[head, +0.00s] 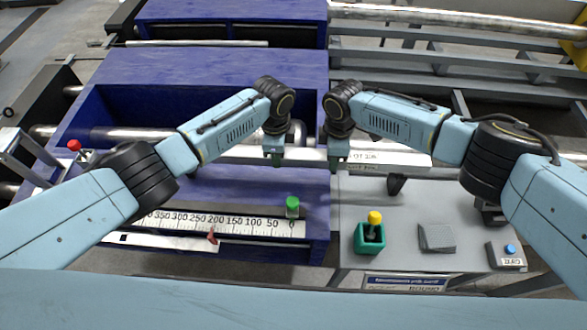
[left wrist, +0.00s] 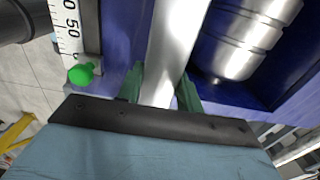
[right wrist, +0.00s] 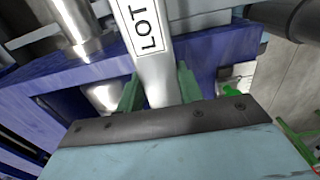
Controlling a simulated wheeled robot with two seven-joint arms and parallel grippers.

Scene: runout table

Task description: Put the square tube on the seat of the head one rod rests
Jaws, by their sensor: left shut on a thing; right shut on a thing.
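The pale metal square tube (head: 306,155) lies crosswise in the head view, in both my grippers. My left gripper (head: 275,157) is shut on it; the tube (left wrist: 172,45) runs between the green fingers in the left wrist view. My right gripper (head: 337,160) is shut on it further right. The tube (right wrist: 157,82) bears a LOT label (right wrist: 150,30) just beyond the right fingers. A round metal rod (head: 150,134) lies in the blue machine (head: 110,65), behind the tube. The rod's seats are not clearly visible, and I cannot tell whether the tube touches anything below.
A green knob (head: 292,203) and a ruler scale (head: 255,226) are on the blue front ledge. A red knob (head: 74,146) is at left. The grey table (head: 400,262) at right holds a teal box (head: 370,240) with a yellow knob, a grey pad (head: 437,238) and a blue button (head: 510,249).

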